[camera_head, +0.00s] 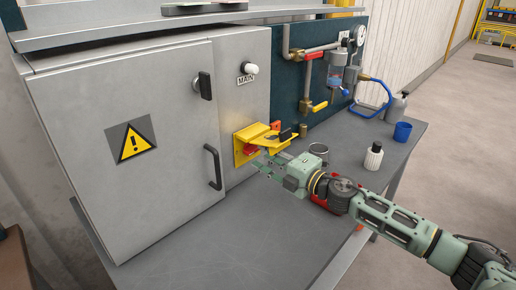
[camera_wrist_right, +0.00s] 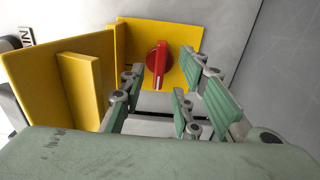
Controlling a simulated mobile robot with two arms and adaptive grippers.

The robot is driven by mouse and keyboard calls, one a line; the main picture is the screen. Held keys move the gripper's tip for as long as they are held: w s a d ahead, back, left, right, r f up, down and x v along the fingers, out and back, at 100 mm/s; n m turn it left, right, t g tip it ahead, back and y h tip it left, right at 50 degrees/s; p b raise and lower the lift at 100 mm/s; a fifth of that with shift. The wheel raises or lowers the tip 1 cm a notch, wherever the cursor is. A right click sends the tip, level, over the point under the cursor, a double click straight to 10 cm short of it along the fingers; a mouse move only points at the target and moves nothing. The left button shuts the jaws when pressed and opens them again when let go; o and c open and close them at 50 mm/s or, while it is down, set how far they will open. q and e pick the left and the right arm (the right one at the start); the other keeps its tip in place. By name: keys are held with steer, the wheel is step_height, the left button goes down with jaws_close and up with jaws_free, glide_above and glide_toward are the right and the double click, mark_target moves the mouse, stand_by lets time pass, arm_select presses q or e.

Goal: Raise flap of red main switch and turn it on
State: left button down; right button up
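The main switch is a red rotary knob (camera_wrist_right: 158,66) on a yellow plate (camera_wrist_right: 187,40), low on the grey cabinet front. In the wrist view the knob's bar stands vertical, with a white mark at its lower end. The yellow flap (camera_wrist_right: 55,90) stands out from the plate; in the head view the raised flap (camera_head: 258,132) juts out above the red knob (camera_head: 250,149). My right gripper (camera_head: 264,164) is in front of the switch. Its fingers (camera_wrist_right: 168,100) are open and empty, facing the knob without visible contact. My left gripper is not in view.
The cabinet door (camera_head: 130,190) with a black handle (camera_head: 213,167) lies left of the switch. A white button (camera_head: 250,69) and MAIN label sit above. The front bench top (camera_head: 250,235) is clear.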

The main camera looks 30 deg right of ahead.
mark_target(257, 151)
steer(key=shift+p+x, duration=0.35)
steer(key=shift+x, duration=1.45)
jaws_close()
